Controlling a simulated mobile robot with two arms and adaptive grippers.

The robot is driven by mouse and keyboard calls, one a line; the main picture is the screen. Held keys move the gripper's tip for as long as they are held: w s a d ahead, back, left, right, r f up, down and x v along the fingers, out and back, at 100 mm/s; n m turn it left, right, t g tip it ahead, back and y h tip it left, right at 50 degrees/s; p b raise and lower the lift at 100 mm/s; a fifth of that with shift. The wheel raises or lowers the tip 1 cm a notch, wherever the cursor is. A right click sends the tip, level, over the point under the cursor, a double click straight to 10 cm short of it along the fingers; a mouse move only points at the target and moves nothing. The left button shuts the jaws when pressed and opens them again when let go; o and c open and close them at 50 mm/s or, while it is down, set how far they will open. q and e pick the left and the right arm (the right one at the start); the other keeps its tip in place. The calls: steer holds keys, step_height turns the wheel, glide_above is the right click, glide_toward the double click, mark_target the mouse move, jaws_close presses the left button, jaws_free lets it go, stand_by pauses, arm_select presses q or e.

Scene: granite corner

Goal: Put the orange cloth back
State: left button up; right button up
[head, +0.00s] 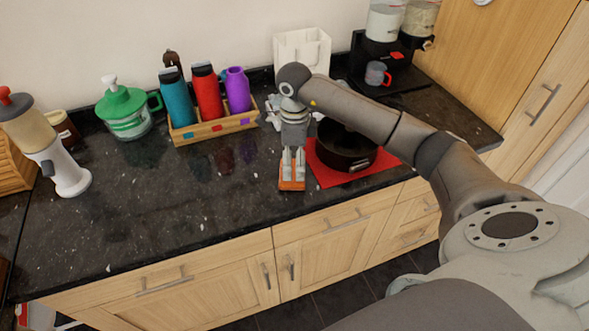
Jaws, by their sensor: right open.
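The orange cloth (291,185) is a small flat orange patch on the dark granite counter, near its front edge and just left of the red mat. My right gripper (293,170) points down at it with its fingers open. The fingertips overlap the cloth in the picture; I cannot tell whether they touch it. The gripper hides part of the cloth. My left gripper is not in view.
A black pot (345,148) stands on a red mat (328,178) close to the right of the gripper. A wooden crate (215,128) with bottles stands behind left. A green-lidded container (126,112) is further left. The front-left counter (150,205) is clear.

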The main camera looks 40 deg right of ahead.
mark_target(294, 171)
step_height(294, 171, up, 8)
steer(key=b, duration=0.1)
steer(key=shift+b, duration=0.4)
steer(key=shift+r, duration=0.1)
